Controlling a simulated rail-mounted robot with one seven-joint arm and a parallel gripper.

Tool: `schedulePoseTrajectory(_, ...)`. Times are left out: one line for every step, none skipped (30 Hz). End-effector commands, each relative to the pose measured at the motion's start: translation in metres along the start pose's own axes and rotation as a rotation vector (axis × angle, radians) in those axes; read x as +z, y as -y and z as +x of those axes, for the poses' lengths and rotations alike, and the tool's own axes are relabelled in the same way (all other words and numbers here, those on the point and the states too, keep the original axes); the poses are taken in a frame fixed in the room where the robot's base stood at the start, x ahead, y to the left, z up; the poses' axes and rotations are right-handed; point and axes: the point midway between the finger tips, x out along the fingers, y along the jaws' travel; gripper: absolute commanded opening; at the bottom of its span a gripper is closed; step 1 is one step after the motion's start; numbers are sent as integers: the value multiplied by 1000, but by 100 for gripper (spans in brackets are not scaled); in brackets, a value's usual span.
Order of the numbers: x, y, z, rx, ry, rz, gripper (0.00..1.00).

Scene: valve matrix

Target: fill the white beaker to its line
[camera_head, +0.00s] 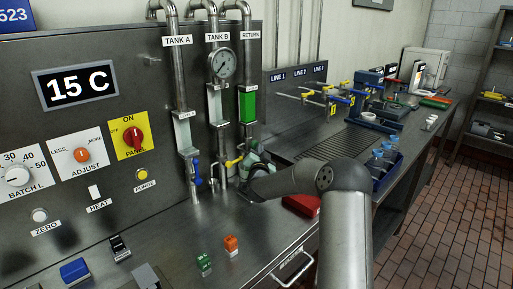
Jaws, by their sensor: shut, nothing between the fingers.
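My gripper (246,166) is shut and empty at the end of my arm, beside the lower pipes of the panel. A small yellow valve handle (233,161) on the TANK B pipe is just left of it; I cannot tell whether they touch. A blue valve handle (196,172) hangs on the TANK A pipe (178,65). The TANK B pipe (213,120) carries a round gauge (222,64). The RETURN pipe has a green section (247,104). Small white vessels (431,122) stand far right on the bench; I cannot tell whether one is the white beaker. My arm hides part of the bench.
A blue crate (386,168) holds bottles. A red object (302,204) lies nearby.

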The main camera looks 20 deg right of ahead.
Motion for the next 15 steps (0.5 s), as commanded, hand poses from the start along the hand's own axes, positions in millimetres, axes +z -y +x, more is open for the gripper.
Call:
schedulePoseTrajectory(2,0,0,0,2,0,0)
schedulePoseTrajectory(2,0,0,0,2,0,0)
schedulePoseTrajectory(2,0,1,0,3,1,0)
schedulePoseTrajectory(3,1,1,0,3,1,0)
schedulePoseTrajectory(3,1,1,0,3,1,0)
schedulePoseTrajectory(3,1,2,0,3,1,0)
schedulePoseTrajectory(3,1,2,1,2,1,0)
schedulePoseTrajectory(3,1,2,1,2,1,0)
schedulePoseTrajectory(4,1,2,1,2,1,0)
schedulePoseTrajectory(4,2,3,1,2,1,0)
schedulePoseTrajectory(4,2,3,1,2,1,0)
schedulePoseTrajectory(4,2,3,1,2,1,0)
schedulePoseTrajectory(4,2,4,1,2,1,0)
schedulePoseTrajectory(5,2,4,1,2,1,0)
schedulePoseTrajectory(5,2,4,1,3,1,0)
